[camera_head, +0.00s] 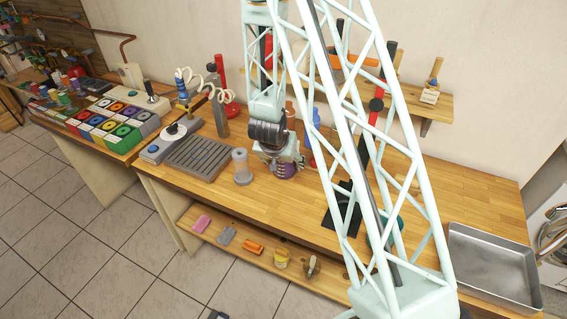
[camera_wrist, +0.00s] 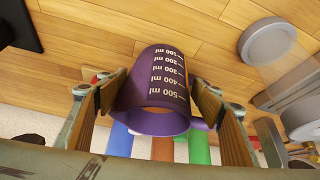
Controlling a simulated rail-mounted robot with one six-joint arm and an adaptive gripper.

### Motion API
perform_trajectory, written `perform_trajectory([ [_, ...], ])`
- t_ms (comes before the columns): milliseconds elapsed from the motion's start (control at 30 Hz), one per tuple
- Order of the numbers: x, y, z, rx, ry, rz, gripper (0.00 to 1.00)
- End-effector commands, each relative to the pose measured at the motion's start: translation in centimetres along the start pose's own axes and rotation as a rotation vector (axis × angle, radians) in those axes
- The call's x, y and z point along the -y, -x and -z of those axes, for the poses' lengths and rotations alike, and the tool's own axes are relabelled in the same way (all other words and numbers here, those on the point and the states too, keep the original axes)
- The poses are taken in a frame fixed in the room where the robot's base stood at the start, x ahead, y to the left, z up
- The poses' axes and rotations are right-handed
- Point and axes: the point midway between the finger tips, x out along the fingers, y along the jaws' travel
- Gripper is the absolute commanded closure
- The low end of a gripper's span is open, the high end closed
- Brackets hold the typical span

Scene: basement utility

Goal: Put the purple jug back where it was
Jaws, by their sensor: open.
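The purple jug (camera_wrist: 158,95) stands between the fingers of my gripper (camera_wrist: 157,82) in the wrist view. Its pale millilitre marks face the camera, and its rim is the end nearer to me. My gripper is open, with one finger on each side of the jug; I cannot tell whether either finger touches it. In the head view my gripper (camera_head: 280,160) is low over the wooden bench (camera_head: 230,205), and only a lower part of the jug (camera_head: 287,171) shows beneath it. The jug appears upright on the bench.
A clear cylinder with a grey base (camera_head: 242,168) stands just left of my gripper. A slotted grey rack (camera_head: 199,158) lies further left. Blue, red and green upright objects stand close behind the jug. A metal tray (camera_head: 492,265) is at the right. Bare bench lies in front.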

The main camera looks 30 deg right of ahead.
Motion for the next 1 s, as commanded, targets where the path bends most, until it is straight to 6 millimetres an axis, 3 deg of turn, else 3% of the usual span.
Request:
perform_trajectory([
  [467,0.0,0.8,0.2,-0.001,-0.001,0.001,0.39],
  [1000,0.1,5.6,0.2,-0.001,0.001,0.001,0.39],
])
